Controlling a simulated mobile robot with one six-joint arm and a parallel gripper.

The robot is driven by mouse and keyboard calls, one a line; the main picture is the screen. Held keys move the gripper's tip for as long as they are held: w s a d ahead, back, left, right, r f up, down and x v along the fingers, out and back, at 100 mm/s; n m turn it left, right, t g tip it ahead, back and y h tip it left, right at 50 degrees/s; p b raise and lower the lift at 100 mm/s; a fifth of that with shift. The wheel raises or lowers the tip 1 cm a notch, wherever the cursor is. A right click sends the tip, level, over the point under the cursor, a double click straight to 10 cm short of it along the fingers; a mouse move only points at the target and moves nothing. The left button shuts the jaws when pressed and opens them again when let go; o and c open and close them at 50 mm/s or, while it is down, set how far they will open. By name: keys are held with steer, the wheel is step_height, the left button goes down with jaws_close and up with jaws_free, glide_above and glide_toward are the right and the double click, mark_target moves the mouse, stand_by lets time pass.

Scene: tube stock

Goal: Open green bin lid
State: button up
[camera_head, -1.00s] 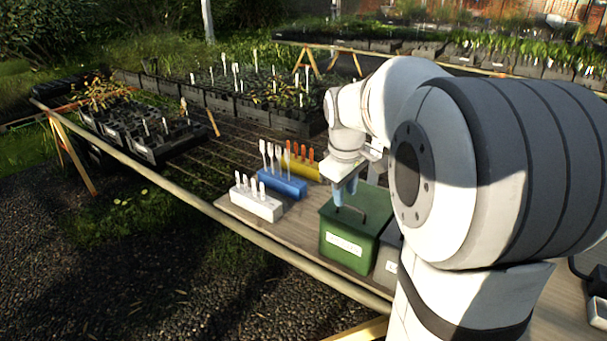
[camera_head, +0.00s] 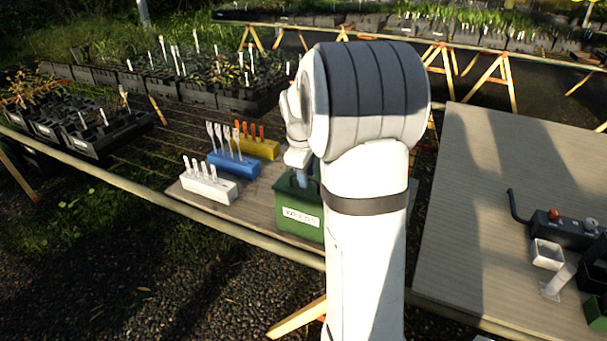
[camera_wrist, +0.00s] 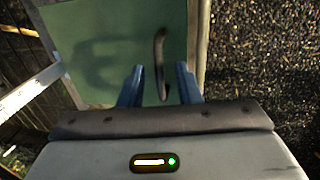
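The green bin (camera_head: 287,219) stands near the front edge of the slatted table, with a white label on its front. Its lid is shut and looks flat in the wrist view (camera_wrist: 105,38). A dark curved handle (camera_wrist: 160,62) rises from the lid. My gripper (camera_wrist: 160,84) is above the lid with its two blue fingers apart, one on each side of the handle's near end. I see no contact with the handle. In the head view my gripper (camera_head: 301,178) is at the lid, and my arm hides the bin's right side.
Left of the bin are a white rack (camera_head: 208,188), a blue rack (camera_head: 233,166) and a yellow rack (camera_head: 258,149) with upright tools or labels. A wide board (camera_head: 480,200) on the right holds a dark device (camera_head: 562,230). Seedling trays (camera_head: 175,85) stand behind.

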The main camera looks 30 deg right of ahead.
jaws_close()
stand_by(0.5)
